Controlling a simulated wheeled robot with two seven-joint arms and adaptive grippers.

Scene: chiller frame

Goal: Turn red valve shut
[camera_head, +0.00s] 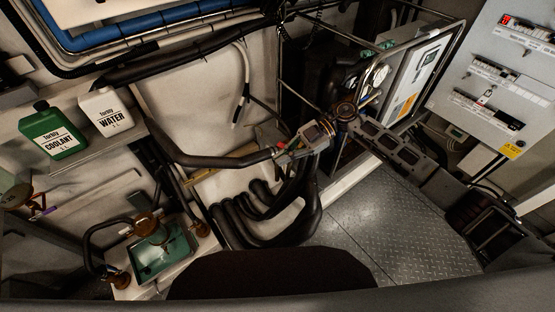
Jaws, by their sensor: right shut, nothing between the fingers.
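My right arm comes in from the right. My right gripper (283,154) is shut and empty beside the end of a thick black hose (205,160) near the middle of the picture. A small reddish part (281,146) shows right at the fingertips. It may be the red valve, but it is too small and too covered by the gripper to tell its handle position. I cannot tell whether the fingers touch it. My left gripper is not in view.
A green coolant can (48,132) and a white water can (105,112) stand on a shelf at left. A teal pump unit (160,250) sits below them. Black hoses (265,232) bend under the gripper. An electrical cabinet (490,75) is at right. The metal plate floor (385,225) is clear.

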